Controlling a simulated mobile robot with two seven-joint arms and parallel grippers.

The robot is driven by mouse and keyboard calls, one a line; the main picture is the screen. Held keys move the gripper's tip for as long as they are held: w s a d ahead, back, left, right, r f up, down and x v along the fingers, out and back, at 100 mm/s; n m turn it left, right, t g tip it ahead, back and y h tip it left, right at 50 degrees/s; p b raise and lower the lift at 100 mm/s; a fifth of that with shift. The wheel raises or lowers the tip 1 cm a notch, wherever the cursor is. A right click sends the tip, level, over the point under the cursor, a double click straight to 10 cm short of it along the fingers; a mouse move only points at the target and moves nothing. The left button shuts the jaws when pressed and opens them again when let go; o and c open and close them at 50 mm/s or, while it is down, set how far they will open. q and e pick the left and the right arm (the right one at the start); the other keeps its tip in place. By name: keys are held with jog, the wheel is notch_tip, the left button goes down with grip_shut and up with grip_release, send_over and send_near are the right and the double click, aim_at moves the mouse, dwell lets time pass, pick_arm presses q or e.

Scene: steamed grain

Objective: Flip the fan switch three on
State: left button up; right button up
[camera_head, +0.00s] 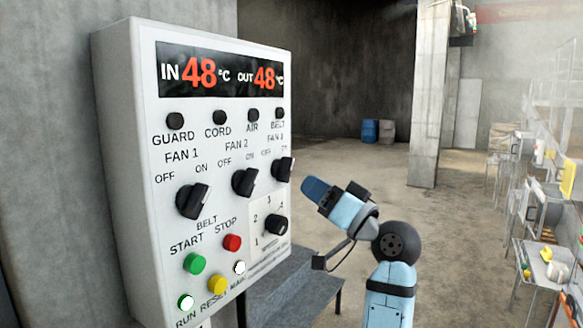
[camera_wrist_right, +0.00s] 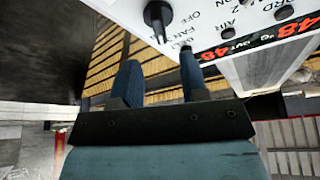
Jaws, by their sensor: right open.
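Fan switch three (camera_head: 283,169) is a black rotary knob below the FAN 3 label, near the right edge of the white control panel (camera_head: 114,120). It also shows at the top of the right wrist view (camera_wrist_right: 157,14), where the panel appears upside down. I cannot tell its setting for certain. My right gripper (camera_head: 316,190) is to the right of the panel and a little below this knob, apart from it. In the right wrist view its two blue fingers (camera_wrist_right: 158,72) are spread with nothing between them. My left gripper is not in view.
The fan 2 knob (camera_head: 244,182), fan 1 knob (camera_head: 193,201) and a numbered selector knob (camera_head: 275,225) are close by. Red stop (camera_head: 232,242) and green start (camera_head: 194,263) buttons sit lower. A dark metal table (camera_head: 290,290) stands below right. Open floor lies beyond.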

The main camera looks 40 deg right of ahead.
aim_at(291, 170)
jog(key=p+x, duration=0.1)
jog(key=x, duration=0.5)
jog(key=shift+w+a+r, duration=0.15)
jog(key=shift+w, duration=0.3)
